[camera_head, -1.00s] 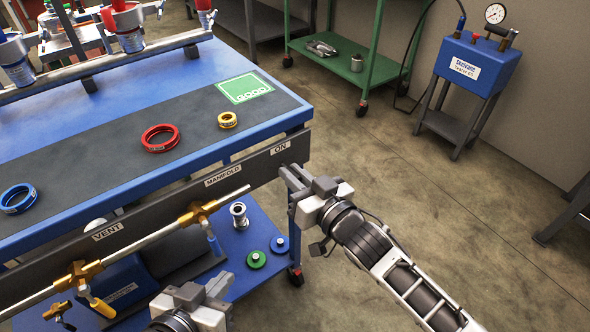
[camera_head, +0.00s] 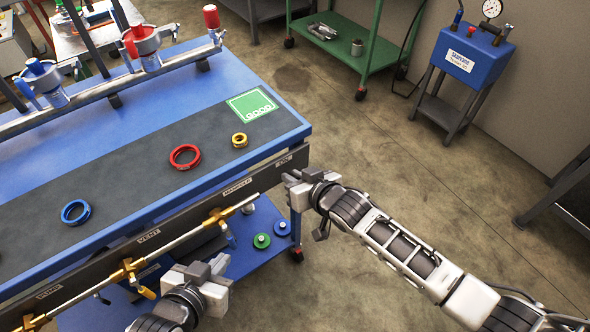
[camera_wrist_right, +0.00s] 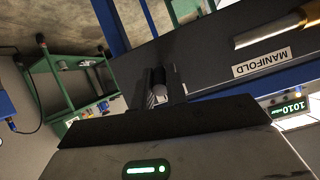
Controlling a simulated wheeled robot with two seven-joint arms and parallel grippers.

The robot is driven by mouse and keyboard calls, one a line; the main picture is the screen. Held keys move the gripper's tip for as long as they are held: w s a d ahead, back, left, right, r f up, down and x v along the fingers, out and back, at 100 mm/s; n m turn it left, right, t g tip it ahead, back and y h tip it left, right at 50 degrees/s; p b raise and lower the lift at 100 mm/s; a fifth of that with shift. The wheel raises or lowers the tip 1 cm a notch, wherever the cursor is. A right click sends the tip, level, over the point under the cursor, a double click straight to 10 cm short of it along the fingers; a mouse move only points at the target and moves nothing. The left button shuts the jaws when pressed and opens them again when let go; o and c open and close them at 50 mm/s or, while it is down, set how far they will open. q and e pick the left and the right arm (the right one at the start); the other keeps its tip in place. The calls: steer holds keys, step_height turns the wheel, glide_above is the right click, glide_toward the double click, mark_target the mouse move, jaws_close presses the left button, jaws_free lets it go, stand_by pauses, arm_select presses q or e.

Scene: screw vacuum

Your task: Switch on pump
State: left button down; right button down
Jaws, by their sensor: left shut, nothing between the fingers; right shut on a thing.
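My right gripper (camera_head: 289,179) is at the bench's front right corner, just below the ON label (camera_head: 284,161) on the dark front panel (camera_head: 196,213). In the right wrist view its fingers (camera_wrist_right: 160,92) are shut around a small dark knob (camera_wrist_right: 159,78) in front of the panel. The fingers hide most of the knob, and its setting cannot be told. My left gripper (camera_head: 214,268) is shut and empty, in front of the panel and below the brass-fitted pipe.
The pipe (camera_head: 180,240) with brass valves runs along the panel. Red (camera_head: 185,157), yellow (camera_head: 240,140) and blue (camera_head: 76,212) rings lie on the bench mat. A lower shelf (camera_head: 250,262) holds green and blue discs. Open floor lies right of the bench.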

stand_by(0.4)
steer(key=c, duration=1.4)
jaws_free()
steer(key=p+v, duration=0.1)
steer(key=v, duration=1.5)
steer(key=shift+p, duration=0.4)
steer(key=s+d+f+m+h, duration=0.2)
steer(key=s+d+f+h, duration=0.2)
steer(key=s+d+f, duration=0.2)
steer(key=s+f, duration=0.1)
steer(key=s, duration=0.1)
steer(key=shift+s+d, duration=0.3)
steer(key=shift+d, duration=0.1)
